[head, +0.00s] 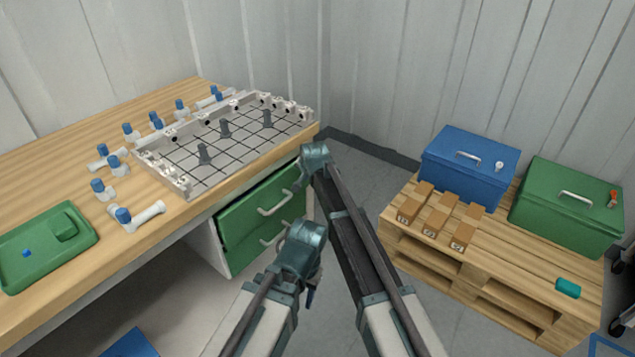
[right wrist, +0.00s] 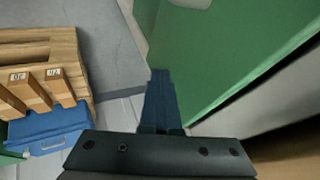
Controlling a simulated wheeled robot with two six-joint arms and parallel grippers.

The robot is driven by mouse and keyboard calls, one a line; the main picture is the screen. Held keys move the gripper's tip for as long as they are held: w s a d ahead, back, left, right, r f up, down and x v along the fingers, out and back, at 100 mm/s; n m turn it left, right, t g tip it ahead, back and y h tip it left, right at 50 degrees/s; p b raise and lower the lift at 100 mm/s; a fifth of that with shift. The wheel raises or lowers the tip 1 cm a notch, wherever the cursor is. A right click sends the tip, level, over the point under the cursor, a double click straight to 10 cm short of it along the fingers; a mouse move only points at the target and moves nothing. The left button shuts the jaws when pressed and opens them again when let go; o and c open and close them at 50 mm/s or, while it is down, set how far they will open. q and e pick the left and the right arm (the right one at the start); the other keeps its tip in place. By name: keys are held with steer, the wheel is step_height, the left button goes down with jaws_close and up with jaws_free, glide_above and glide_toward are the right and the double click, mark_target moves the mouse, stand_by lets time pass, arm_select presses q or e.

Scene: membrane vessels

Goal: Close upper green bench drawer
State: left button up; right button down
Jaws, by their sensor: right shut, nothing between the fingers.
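The upper green bench drawer (head: 243,212) is under the right end of the wooden bench, with a light bar handle (head: 274,203) on its front. In the head view, how far it stands out is hard to judge. In the right wrist view a green drawer front (right wrist: 225,50) fills the upper right. My right gripper (right wrist: 160,75) is shut and empty, its fingers close beside this green front; contact cannot be told. In the head view my right arm reaches to the drawer's right edge, its fingertips hidden.
The bench top (head: 60,165) holds a gridded frame (head: 185,182), several blue-capped fittings and a green tray (head: 85,245). Grey floor lies between bench and pallet.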

steer(key=shift+w+a+r, duration=0.1)
steer(key=shift+w+a, duration=0.7)
steer(key=shift+a, duration=0.35)
steer(key=s+d+r+p, duration=0.5)
steer(key=s+r+p, duration=0.3)
steer(key=shift+s+d, duration=0.25)
steer(key=shift+f, duration=0.1)
